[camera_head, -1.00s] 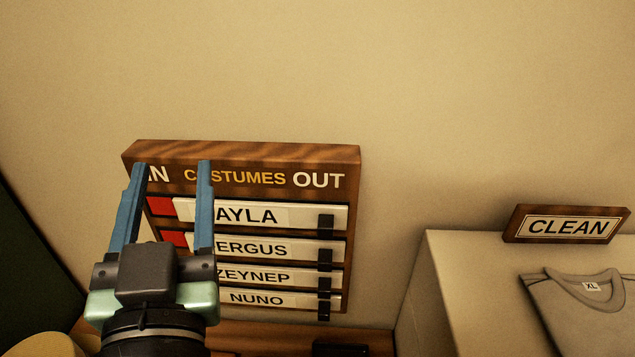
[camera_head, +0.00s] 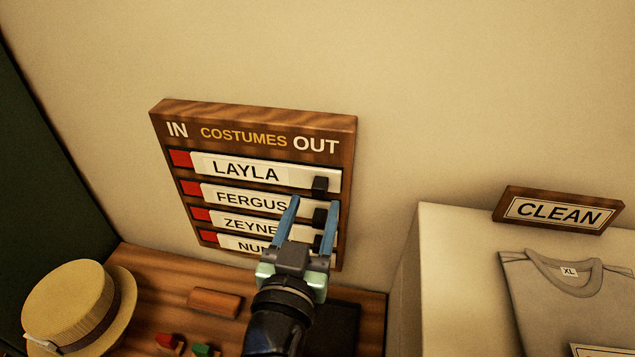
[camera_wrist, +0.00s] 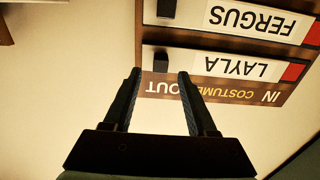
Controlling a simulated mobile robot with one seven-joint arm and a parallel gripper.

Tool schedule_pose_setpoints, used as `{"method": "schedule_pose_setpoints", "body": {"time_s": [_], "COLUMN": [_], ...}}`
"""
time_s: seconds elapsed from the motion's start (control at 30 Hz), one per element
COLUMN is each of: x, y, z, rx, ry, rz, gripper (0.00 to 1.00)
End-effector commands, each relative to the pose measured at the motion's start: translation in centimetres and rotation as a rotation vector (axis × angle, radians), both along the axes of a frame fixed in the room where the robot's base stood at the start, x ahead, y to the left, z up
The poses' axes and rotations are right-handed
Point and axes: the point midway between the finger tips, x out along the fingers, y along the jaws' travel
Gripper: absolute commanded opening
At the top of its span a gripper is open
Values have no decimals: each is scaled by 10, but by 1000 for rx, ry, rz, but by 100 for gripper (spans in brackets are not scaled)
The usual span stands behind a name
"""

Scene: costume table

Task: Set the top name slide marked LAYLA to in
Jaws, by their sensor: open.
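The wooden costumes board (camera_head: 345,130) hangs on the wall, with IN at its left and OUT at its right. The top white slide marked LAYLA (camera_head: 215,165) sits toward OUT, with red showing at its left end. Its black knob (camera_head: 320,186) is near the right end. My gripper (camera_head: 315,202) is open and empty in front of the board's right side, its fingertips apart just below that knob in the head view. In the upside-down wrist view, the LAYLA knob (camera_wrist: 161,62) lies just beyond the gap between the fingertips (camera_wrist: 160,73). Contact cannot be told.
The FERGUS slide (camera_head: 225,195), ZEYNEP and NUNO slides sit below, also showing red at left. A straw hat (camera_head: 70,300) and small blocks (camera_head: 214,300) are on the wooden table. A CLEAN sign (camera_head: 560,211) and folded grey shirt (camera_head: 560,290) are at right.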

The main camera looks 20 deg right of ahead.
Motion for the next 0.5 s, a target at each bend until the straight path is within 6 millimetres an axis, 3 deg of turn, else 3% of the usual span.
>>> {"method": "schedule_pose_setpoints", "body": {"time_s": [0.2, 0.5], "x": [23, 30], "y": [-15, -20], "z": [2, 0], "rx": [1, 2], "ry": [0, -1], "rz": [-1, 1], "gripper": [57, 57]}}
